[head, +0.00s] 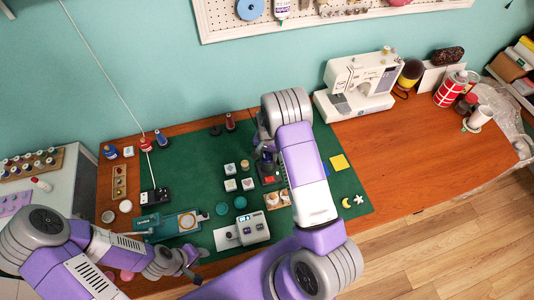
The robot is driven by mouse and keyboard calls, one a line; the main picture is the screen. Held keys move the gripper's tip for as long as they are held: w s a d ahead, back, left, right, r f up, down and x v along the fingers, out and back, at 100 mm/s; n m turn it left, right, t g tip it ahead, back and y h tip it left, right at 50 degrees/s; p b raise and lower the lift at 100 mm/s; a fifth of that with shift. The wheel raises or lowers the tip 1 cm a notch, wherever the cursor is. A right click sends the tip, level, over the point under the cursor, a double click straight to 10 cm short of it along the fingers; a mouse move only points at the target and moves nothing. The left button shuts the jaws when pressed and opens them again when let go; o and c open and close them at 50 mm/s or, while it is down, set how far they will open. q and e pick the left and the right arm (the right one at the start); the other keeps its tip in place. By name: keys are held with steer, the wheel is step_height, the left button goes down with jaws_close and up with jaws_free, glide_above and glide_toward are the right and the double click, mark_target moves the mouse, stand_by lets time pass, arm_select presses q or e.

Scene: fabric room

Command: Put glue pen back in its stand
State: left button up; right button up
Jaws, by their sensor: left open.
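I cannot single out the glue pen or its stand with certainty. My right gripper (267,160) points down over the back middle of the green mat (330,205). A small dark and red thing (270,180) shows just below it, partly hidden by the gripper and arm. Whether the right fingers hold anything is too small to tell. My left gripper (192,270) is open and looks empty, low at the front edge of the mat.
A sewing machine (360,84) stands at the back right. A grey-white device (250,229) and a teal tool (170,224) lie on the mat's front, near white blocks (230,184). A red-white can (450,90) stands far right. The wooden table's right part (420,165) is clear.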

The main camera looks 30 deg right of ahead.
step_height(320, 180, up, 8)
steer(key=shift+f, duration=0.2)
stand_by(0.4)
